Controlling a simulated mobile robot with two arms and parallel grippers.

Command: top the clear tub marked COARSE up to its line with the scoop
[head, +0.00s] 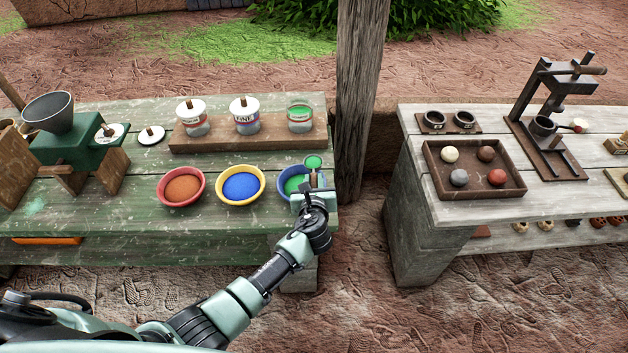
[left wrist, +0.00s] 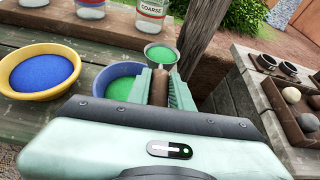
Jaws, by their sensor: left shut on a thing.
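The clear tub marked COARSE (head: 300,117) stands upright and without a lid at the right end of a wooden stand; its label reads in the left wrist view (left wrist: 150,10). Its exact fill against the line is too small to tell. My left gripper (head: 314,183) is shut on the scoop's handle. The scoop (head: 313,161) is held level, full of green powder, which also shows in the left wrist view (left wrist: 161,55). It is above the back of the blue bowl (head: 289,186), which holds green powder and is partly hidden by my gripper.
A yellow bowl of blue powder (head: 240,186) and a red bowl of orange powder (head: 181,187) stand to the left. Two lidded tubs, one marked FINE (head: 246,116), share the stand (head: 272,139). A wooden post (head: 358,100) rises just right of the table.

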